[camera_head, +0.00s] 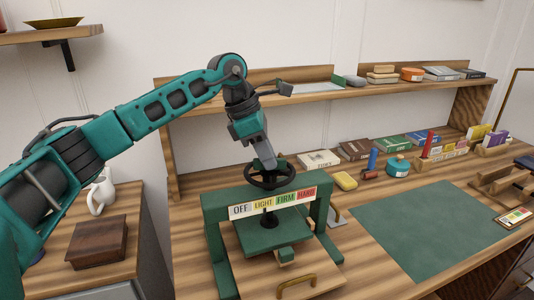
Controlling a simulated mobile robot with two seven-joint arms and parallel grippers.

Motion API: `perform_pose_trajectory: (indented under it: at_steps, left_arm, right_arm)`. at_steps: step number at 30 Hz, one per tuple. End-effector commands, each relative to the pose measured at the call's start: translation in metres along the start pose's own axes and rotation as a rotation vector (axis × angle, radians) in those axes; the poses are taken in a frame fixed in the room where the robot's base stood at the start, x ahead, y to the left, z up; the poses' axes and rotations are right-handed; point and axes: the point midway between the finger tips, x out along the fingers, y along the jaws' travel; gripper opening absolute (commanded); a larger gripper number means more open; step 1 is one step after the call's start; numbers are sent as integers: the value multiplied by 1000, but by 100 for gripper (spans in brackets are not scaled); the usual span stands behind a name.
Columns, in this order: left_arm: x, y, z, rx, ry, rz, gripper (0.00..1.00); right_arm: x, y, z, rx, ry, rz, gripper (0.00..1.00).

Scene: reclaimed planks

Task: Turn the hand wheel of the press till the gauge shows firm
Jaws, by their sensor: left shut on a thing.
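The press (214,235) is a green frame standing on the desk at lower centre. Its black hand wheel (280,184) lies flat on top. My right gripper is not in view.
A green mat (430,228) lies clear to the right of the press. A yellow block (345,181), books and a teal tin (398,167) stand behind it. A shelf (345,92) runs along the wall. A white jug (101,192) and wooden box (98,243) are at left.

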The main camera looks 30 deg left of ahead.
Motion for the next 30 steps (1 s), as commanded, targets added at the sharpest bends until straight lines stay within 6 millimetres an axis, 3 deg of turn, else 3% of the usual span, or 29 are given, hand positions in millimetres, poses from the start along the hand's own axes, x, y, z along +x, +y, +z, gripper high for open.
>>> perform_pose_trajectory:
  at_steps: [7,8,15,30]
  left_arm:
    - [6,-2,-3,-1,14,-12,0]
    - [6,-2,-3,-1,14,-12,14]
    - [5,-2,-3,-2,11,-8,36]
    - [-2,0,-1,-2,3,0,37]
  right_arm:
    - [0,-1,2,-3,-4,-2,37]
    - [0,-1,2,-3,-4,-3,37]
    - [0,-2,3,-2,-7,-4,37]
    - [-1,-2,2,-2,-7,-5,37]
